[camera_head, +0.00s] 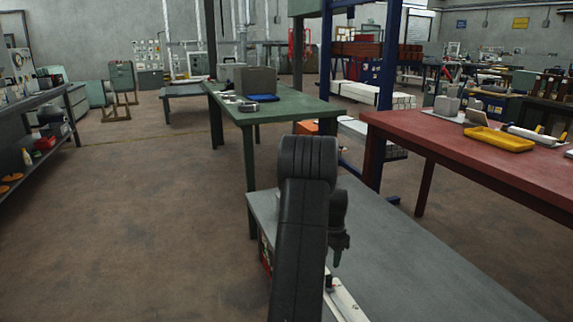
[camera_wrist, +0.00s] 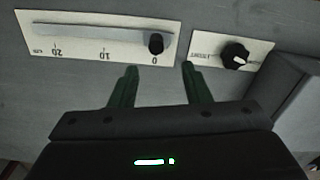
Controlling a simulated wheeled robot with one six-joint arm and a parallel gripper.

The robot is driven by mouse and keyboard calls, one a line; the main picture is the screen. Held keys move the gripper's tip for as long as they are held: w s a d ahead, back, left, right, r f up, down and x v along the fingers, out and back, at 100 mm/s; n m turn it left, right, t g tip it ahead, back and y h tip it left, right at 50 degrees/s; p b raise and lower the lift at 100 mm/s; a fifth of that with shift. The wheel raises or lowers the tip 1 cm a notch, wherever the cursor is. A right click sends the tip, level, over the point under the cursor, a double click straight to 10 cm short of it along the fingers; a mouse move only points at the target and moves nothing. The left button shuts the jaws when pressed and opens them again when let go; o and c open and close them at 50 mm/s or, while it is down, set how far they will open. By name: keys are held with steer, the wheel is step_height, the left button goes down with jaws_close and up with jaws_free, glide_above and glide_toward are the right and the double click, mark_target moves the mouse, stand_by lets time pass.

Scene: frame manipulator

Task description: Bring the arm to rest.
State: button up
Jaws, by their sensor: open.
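My gripper (camera_wrist: 159,68) is open, its two dark green fingers apart with nothing between them. In the wrist view the fingers point at a grey surface that carries a slider scale plate (camera_wrist: 95,40) and a knob plate. The slider's black handle (camera_wrist: 156,43) stands at the 0 end, just past the fingertips and apart from them in the picture. The black rotary knob (camera_wrist: 236,55) is right of the fingers. In the head view my arm (camera_head: 300,200) is raised over a grey bench, with dark end parts hanging at its right side.
The grey bench top (camera_head: 410,270) is bare at the right. A red table (camera_head: 470,150) with a yellow tray (camera_head: 499,139) stands at the right, near a blue post (camera_head: 388,90). A green table (camera_head: 300,104) stands behind. Open floor (camera_head: 140,220) lies at the left.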

step_height(320, 180, down, 10)
steer(key=shift+r+b, duration=0.2)
steer(key=shift+b, duration=0.85)
steer(key=shift+s+d+f, duration=0.1)
steer(key=shift+f, duration=0.05)
steer(key=shift+s+d, duration=0.15)
steer(key=shift+s, duration=0.35)
